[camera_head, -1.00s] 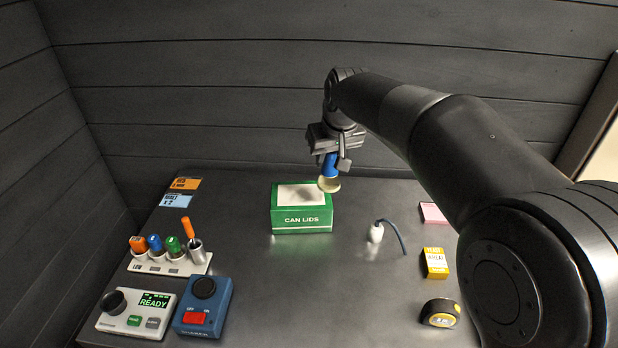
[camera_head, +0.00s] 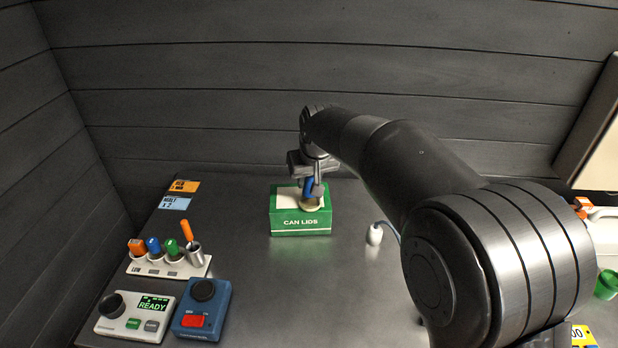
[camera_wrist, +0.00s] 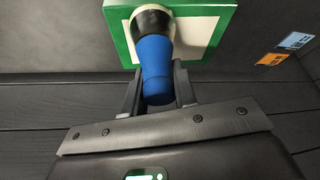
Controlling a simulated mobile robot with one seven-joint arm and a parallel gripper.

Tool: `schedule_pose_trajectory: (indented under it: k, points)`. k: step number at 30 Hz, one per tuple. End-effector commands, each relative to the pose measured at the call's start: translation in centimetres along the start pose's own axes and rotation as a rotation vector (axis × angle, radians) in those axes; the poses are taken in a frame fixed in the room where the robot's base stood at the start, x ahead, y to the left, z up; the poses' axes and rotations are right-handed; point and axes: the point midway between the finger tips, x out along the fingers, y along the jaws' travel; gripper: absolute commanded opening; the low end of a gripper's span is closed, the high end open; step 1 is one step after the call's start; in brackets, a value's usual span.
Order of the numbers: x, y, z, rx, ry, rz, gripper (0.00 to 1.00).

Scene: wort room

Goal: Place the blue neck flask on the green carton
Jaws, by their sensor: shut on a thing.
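The carton's top (camera_wrist: 122,48) also shows behind the flask in the wrist view. My gripper (camera_head: 313,187) is above the carton in the head view.
A white bulb-like item with a cord (camera_head: 375,234) stands right of the carton. A rack (camera_head: 170,264) with coloured vials, a READY device (camera_head: 137,312) and a blue switch box (camera_head: 203,312) are at left. The table between them and the carton is clear.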

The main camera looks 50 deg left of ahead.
Motion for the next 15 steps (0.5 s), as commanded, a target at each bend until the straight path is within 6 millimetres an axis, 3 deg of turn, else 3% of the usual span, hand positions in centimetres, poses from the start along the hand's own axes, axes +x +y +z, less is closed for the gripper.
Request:
schedule_pose_trajectory:
  k: [9,15]
  points:
    - [0.09,0.02,0.05,0.000,0.000,0.000,0.47]
    - [0.07,0.01,0.04,0.000,0.000,0.000,0.47]
